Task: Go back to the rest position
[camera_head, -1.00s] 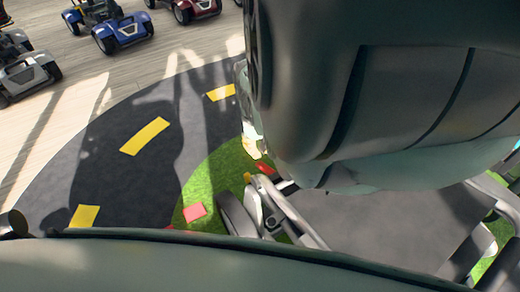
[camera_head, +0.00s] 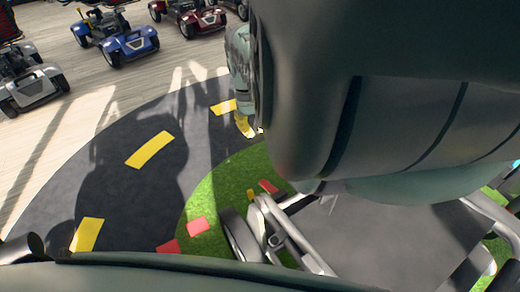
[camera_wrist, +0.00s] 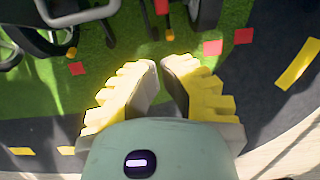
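In the wrist view my gripper (camera_wrist: 160,62) points down over the floor. Its two yellow, ribbed fingers have their tips almost together, with only a thin gap and nothing held between them. In the head view my large dark arm covers the upper right and hides most of the gripper. A small yellow part, apparently a finger (camera_head: 243,125), shows at the arm's left edge.
A blue scooter (camera_head: 128,44), a red scooter (camera_head: 192,16) and a silver scooter (camera_head: 30,82) stand at the upper left. A wheelchair (camera_head: 242,236) is close below my arm. Dark floor with yellow stripes (camera_head: 150,150) lies clear at left, beside green turf (camera_head: 215,205).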

